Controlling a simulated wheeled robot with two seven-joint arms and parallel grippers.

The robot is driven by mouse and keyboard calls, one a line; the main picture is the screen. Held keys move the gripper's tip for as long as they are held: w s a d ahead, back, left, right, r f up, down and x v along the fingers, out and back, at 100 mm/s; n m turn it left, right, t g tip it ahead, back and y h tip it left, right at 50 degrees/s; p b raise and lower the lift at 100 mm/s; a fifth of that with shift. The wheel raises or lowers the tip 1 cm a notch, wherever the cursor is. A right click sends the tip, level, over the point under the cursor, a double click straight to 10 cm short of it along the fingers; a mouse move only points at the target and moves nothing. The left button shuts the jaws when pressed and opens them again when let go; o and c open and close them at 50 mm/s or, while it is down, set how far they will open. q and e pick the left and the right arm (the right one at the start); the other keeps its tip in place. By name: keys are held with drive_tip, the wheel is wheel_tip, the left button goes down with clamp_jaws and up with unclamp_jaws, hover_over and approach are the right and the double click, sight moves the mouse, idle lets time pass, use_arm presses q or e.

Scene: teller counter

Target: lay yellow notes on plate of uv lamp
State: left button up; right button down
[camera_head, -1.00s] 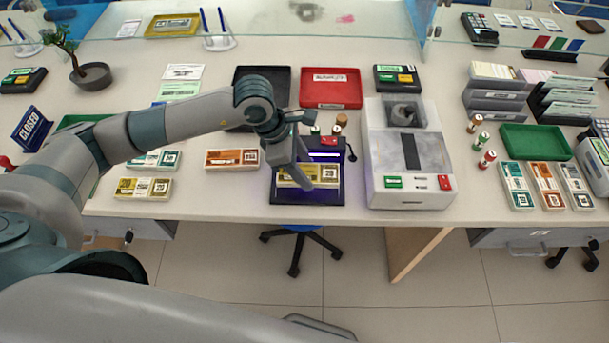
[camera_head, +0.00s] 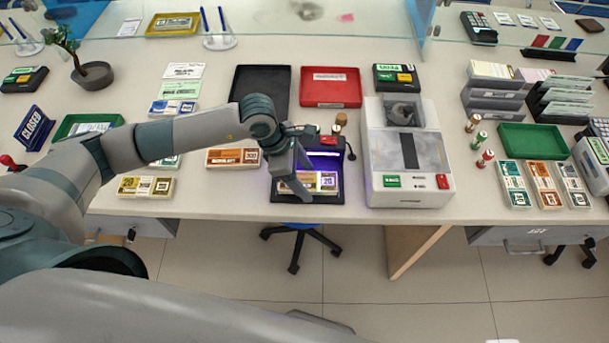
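A yellow note bundle (camera_head: 324,182) lies on the dark plate of the UV lamp (camera_head: 285,197), under violet light. Its left part is partly hidden by my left gripper (camera_head: 299,178). The gripper reaches down from the left over the plate, with its fingers apart and one finger crossing in front of the bundle's left part. It seems open, and contact with the bundle cannot be told. A second yellow bundle (camera_head: 146,187) lies on the counter at the left. My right gripper is not in view.
An orange note bundle (camera_head: 233,158) lies left of the lamp. A grey counting machine (camera_head: 440,152) stands close on its right. Black (camera_head: 244,82) and red (camera_head: 331,104) trays lie behind. The counter's front edge is just before the lamp.

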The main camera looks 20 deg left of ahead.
use_arm(q)
drive_tip(key=shift+r, duration=0.1)
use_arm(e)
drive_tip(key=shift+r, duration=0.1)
use_arm(q)
drive_tip(key=shift+r, duration=0.1)
drive_tip(key=shift+a+r, duration=0.1)
drive_tip(key=shift+r, duration=0.05)
drive_tip(key=b+v, duration=0.2)
drive_tip(key=v, duration=0.9)
drive_tip(key=shift+a+r+b, duration=0.15)
drive_tip(key=shift+r+b, duration=0.1)
drive_tip(key=shift+b, duration=0.1)
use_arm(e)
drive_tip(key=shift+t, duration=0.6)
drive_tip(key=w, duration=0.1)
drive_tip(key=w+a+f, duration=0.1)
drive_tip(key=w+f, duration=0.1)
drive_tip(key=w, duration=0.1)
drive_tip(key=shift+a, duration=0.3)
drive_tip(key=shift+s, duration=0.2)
use_arm(q)
drive_tip(key=shift+s, duration=0.15)
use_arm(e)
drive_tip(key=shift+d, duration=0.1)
